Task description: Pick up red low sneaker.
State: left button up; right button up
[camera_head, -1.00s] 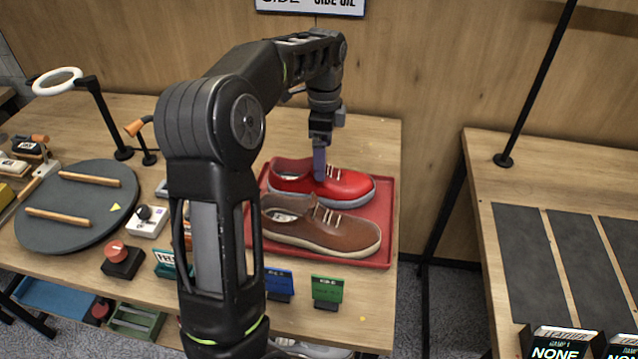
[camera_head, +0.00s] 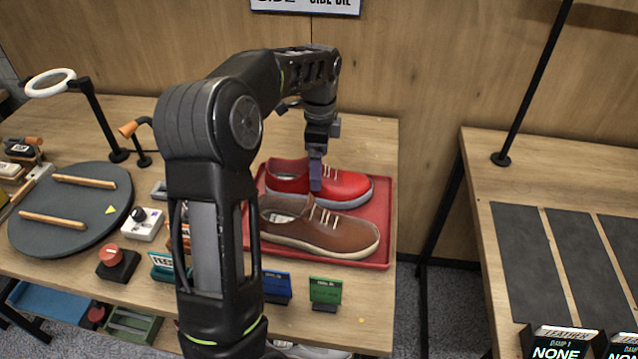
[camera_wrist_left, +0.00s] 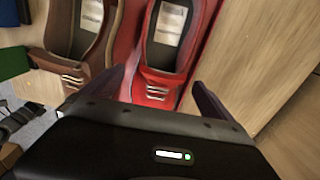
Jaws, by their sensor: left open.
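The red low sneaker (camera_head: 345,186) lies in the back part of a red tray (camera_head: 384,222), its toe to the right. A brown shoe (camera_head: 325,232) lies in front of it in the same tray. My left gripper (camera_head: 316,188) is over the red sneaker, pointing down at its laces. In the left wrist view, my left gripper (camera_wrist_left: 160,88) is open, with the red sneaker (camera_wrist_left: 165,55) between its two fingers. The brown shoe (camera_wrist_left: 77,45) is just left of the left finger. I cannot tell whether the fingers touch the sneaker. My right gripper is not in view.
A grey round turntable (camera_head: 70,216) with wooden bars and a ring lamp (camera_head: 50,83) are on the left. Blue (camera_head: 277,287) and green (camera_head: 325,291) cards stand in front of the tray. A second table (camera_head: 575,180) is at right, beyond a gap.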

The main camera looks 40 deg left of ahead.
pick_arm(q)
jog(key=shift+s+f+p, duration=0.1)
jog(key=shift+f+p, duration=0.4)
jog(key=shift+f, duration=2.15)
jog(key=shift+r, duration=0.1)
jog(key=c, duration=1.9)
jog(key=shift+r, duration=0.1)
notch_tip(320, 180, up, 10)
jog(key=shift+f+b, duration=0.1)
jog(key=shift+b, duration=0.3)
